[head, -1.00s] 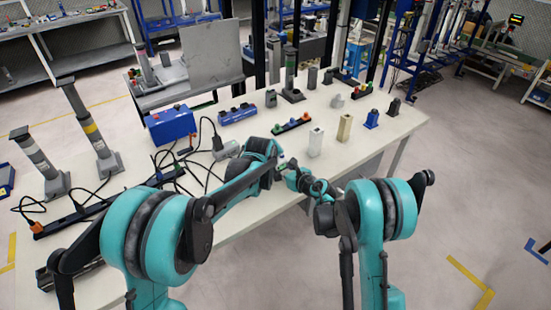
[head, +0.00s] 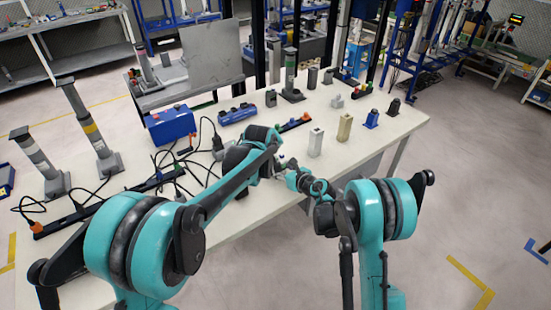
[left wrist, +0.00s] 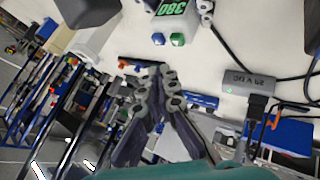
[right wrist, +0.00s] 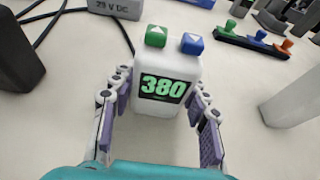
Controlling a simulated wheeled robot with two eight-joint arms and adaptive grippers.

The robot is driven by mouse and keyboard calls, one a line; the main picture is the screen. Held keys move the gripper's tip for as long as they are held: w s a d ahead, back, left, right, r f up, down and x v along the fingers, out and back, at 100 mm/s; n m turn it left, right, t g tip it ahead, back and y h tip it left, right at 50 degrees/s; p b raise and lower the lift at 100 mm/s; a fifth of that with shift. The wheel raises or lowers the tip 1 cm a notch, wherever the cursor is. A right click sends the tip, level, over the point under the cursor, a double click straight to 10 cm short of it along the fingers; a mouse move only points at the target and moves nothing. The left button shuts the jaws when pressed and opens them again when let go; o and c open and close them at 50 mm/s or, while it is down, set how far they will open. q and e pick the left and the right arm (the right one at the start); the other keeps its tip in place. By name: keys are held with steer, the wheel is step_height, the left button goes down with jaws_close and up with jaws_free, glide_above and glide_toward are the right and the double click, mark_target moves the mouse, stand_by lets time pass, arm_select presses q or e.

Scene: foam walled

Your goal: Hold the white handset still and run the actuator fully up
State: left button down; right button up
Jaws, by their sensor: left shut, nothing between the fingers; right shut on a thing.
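The white handset (right wrist: 165,82) stands upright between the fingers of my right gripper (right wrist: 157,105), which is shut on it. Its green display reads 380. A green button (right wrist: 156,36) and a blue button (right wrist: 192,44) sit on its top, each with a small white mark. The handset also shows upside down in the left wrist view (left wrist: 172,10). My left gripper (left wrist: 158,72) is shut and empty, its tips apart from the buttons. Two lift columns stand at the left, one with a yellow band (head: 92,130), one shorter (head: 40,160); I cannot tell which is wired to the handset.
A grey 29 V DC supply (left wrist: 250,82) and black cables lie near the handset. A blue box (head: 170,125), a black power strip (head: 110,203) and small blocks (head: 316,142) stand on the white table. A dark block (right wrist: 18,55) is left of the handset.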

arm_select(q)
steer(key=shift+r, duration=1.55)
arm_select(e)
steer(key=o, duration=1.3)
